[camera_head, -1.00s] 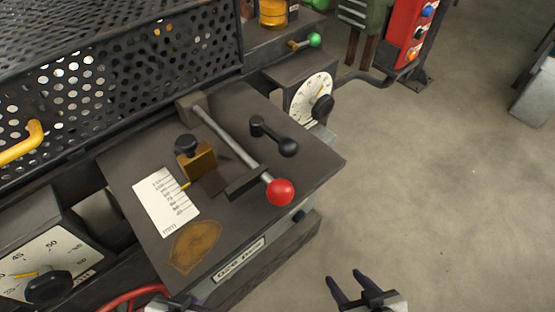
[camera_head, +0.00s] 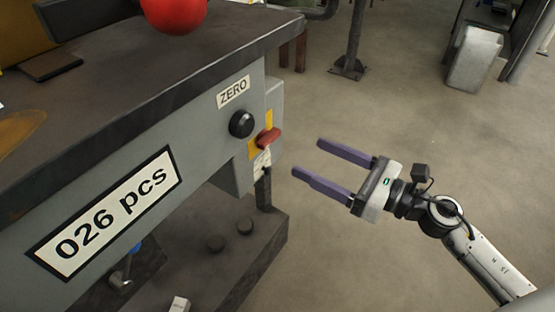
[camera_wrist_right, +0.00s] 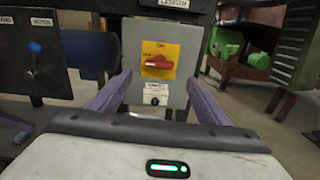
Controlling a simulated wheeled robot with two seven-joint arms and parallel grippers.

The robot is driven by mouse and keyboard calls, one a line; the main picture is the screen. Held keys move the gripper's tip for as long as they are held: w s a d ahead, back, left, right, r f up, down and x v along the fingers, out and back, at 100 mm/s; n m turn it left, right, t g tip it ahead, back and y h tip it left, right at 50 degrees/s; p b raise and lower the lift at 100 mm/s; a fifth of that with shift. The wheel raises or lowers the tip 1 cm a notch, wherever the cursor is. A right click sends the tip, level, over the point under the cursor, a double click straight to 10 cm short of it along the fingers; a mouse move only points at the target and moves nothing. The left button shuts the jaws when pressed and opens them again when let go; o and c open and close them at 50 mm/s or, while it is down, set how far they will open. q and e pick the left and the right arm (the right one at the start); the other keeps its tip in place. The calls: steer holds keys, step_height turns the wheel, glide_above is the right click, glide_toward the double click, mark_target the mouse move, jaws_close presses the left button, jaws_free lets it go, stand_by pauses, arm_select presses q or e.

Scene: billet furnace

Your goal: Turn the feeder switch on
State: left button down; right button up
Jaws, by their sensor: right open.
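The switch is a red rotary handle (camera_head: 267,138) on a yellow plate, on a grey box at the right end of the machine front. In the right wrist view the red handle (camera_wrist_right: 157,63) lies roughly horizontal, its pale-marked end to the left. The plate's lettering is too small to read surely. My right gripper (camera_head: 306,158) is open and empty, to the right of the switch and apart from it. In the wrist view its fingers frame the grey box (camera_wrist_right: 133,42). A small pale part at the bottom edge of the head view may be my left gripper (camera_head: 180,304); its fingers are not clear.
A black knob (camera_head: 241,124) under a ZERO label sits left of the switch. The dark tabletop (camera_head: 130,85) with a red ball (camera_head: 174,12) overhangs it. A dark lower ledge (camera_head: 245,245) juts out below. Open floor (camera_head: 350,105) lies to the right.

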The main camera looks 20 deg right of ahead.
mark_target(273, 140)
steer(key=p+x, duration=0.1)
steer(key=x, duration=0.7)
steer(key=shift+w+a+r, duration=0.1)
steer(key=shift+w+a, duration=0.1)
steer(key=shift+w, duration=0.1)
steer(key=shift+x, duration=0.85)
steer(key=shift+s, duration=0.1)
steer(key=shift+c, duration=0.4)
steer(key=c, duration=1)
